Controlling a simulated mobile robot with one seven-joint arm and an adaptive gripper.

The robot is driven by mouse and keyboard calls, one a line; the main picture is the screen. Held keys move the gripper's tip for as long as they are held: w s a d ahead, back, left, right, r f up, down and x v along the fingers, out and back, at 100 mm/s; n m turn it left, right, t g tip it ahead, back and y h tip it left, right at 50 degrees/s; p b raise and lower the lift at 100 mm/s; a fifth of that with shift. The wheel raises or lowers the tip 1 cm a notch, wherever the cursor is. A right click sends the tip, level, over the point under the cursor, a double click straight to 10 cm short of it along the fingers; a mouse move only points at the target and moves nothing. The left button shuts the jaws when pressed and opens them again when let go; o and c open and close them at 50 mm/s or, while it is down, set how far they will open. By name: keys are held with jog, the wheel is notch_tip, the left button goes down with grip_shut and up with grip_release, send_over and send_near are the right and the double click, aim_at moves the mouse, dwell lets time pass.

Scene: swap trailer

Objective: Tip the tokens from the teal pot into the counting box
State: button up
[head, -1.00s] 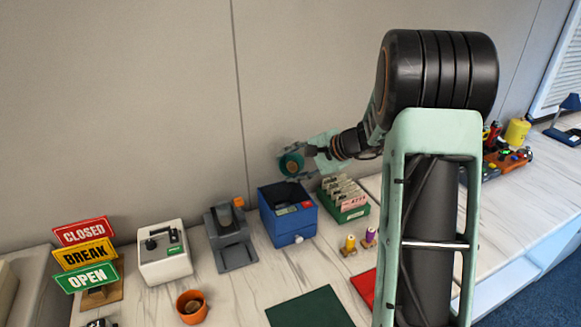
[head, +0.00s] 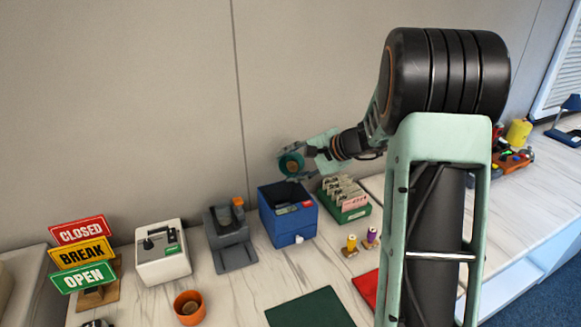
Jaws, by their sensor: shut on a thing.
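The teal pot (head: 289,164) is held up by my gripper (head: 297,160), which is shut on it. The pot is tilted, with its mouth turned towards the camera, and its inside looks brown. Whether tokens are in it is too small to tell. It is above the back part of a blue open-topped box (head: 282,225), which looks like the counting box and has a small display and a red part at its top right and a white knob low on its front. The inside of the box is dark and I cannot see its floor.
A green card tray (head: 351,212) stands right of the box, with two small spools (head: 351,243) in front. A grey stand (head: 232,245), a white device (head: 162,252) and an orange pot (head: 188,306) are left. A dark green mat (head: 311,309) lies in front. The wall is close behind.

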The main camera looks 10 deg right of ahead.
jog(key=shift+s+a+f+b, duration=0.1)
jog(key=shift+s+f+b, duration=0.05)
jog(key=shift+b, duration=1.45)
dwell(0.6)
jog(key=shift+s+a+n+t+h+b, duration=0.2)
jog(key=shift+n+t+h+b, duration=0.55)
jog(key=shift+b, duration=3.85)
dwell(1.2)
